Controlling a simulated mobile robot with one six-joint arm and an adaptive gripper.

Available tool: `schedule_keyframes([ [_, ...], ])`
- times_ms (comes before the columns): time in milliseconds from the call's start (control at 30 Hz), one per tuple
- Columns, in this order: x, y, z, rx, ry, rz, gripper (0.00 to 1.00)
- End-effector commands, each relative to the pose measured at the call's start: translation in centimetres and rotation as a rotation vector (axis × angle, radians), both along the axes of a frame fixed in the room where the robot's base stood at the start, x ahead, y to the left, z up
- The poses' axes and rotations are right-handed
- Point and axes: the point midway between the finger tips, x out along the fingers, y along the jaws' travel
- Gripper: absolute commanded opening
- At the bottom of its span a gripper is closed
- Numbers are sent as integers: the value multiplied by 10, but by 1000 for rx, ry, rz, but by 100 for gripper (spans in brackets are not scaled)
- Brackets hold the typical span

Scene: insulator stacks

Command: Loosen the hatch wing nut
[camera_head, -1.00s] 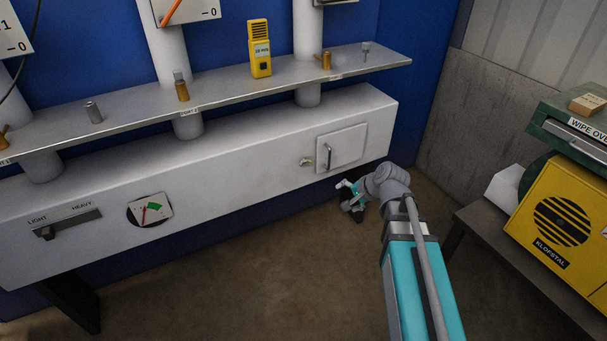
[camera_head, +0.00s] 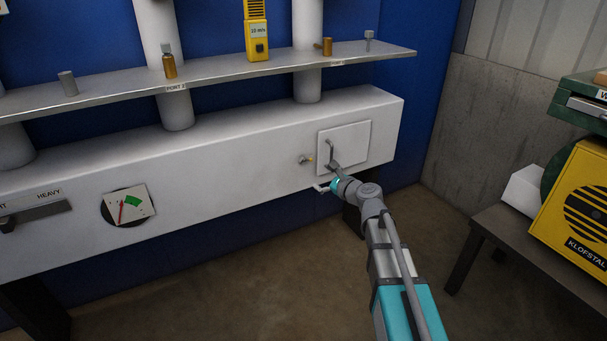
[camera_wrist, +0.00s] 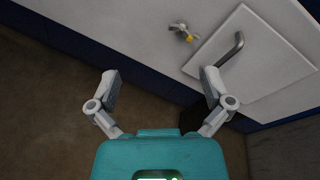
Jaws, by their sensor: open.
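The hatch (camera_head: 345,145) is a pale square panel on the front of the long white box, with a grey bar handle (camera_head: 331,152). The hatch and its handle (camera_wrist: 233,49) also show in the wrist view. The wing nut (camera_head: 306,160) is a small metal piece with a yellowish part, just left of the hatch. It shows at the top of the wrist view (camera_wrist: 183,32). My gripper (camera_head: 326,177) is open and empty, just below the hatch and the wing nut. In the wrist view its fingers (camera_wrist: 160,78) are spread wide, and the wing nut lies beyond them, apart.
A metal shelf (camera_head: 215,73) with fittings and a yellow meter (camera_head: 257,32) runs above the box. A gauge (camera_head: 126,206) sits on the box front at left. A dark table (camera_head: 500,235) with a yellow unit (camera_head: 580,205) stands at right. Floor below is clear.

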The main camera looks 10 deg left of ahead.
Motion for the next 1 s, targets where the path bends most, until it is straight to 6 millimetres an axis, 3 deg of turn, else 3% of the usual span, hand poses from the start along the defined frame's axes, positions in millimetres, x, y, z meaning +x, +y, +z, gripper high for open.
schedule_keyframes([
  [33, 8, 1, -16, 62, 21, -26, 100],
  [400, 40, 1, -42, 431, 159, -168, 100],
  [1000, 45, 1, -42, 491, 183, -189, 100],
])
